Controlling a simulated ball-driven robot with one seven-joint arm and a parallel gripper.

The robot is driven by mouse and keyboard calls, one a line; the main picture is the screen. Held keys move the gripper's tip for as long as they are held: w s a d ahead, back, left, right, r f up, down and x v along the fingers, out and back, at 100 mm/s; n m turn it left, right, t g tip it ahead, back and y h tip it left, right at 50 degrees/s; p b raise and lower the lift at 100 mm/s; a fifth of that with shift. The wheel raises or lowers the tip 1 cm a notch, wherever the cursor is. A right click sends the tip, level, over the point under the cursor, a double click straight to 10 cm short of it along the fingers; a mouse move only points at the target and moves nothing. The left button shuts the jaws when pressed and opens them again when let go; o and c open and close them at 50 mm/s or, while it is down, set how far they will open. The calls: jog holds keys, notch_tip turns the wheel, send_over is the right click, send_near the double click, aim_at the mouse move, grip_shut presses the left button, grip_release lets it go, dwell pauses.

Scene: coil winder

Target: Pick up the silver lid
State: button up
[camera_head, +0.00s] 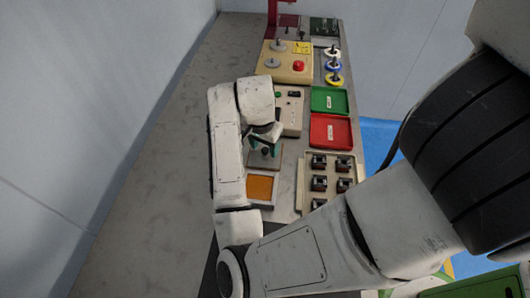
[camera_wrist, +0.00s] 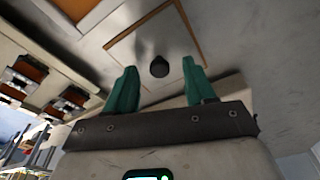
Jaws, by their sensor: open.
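The silver lid (camera_head: 262,160) is a flat grey square plate with a small dark knob. It lies on the bench beneath my gripper in the head view, partly hidden by the gripper. In the wrist view the lid (camera_wrist: 133,52) shows a thin brown edge along two sides, and its black knob (camera_wrist: 159,67) stands between the fingers. My gripper (camera_wrist: 160,75) has two green fingers, open, one on each side of the knob with gaps; nothing is held. In the head view my gripper (camera_head: 263,142) points down over the lid.
An orange-filled tray (camera_head: 260,188) sits just in front of the lid. A rack of dark parts (camera_head: 319,184), a red tray (camera_head: 331,131) and a green tray (camera_head: 329,100) are to the right. A beige machine with a red button (camera_head: 298,66) is behind.

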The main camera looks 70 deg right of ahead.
jog(key=shift+d+f, duration=0.1)
jog(key=shift+f, duration=0.4)
grip_shut()
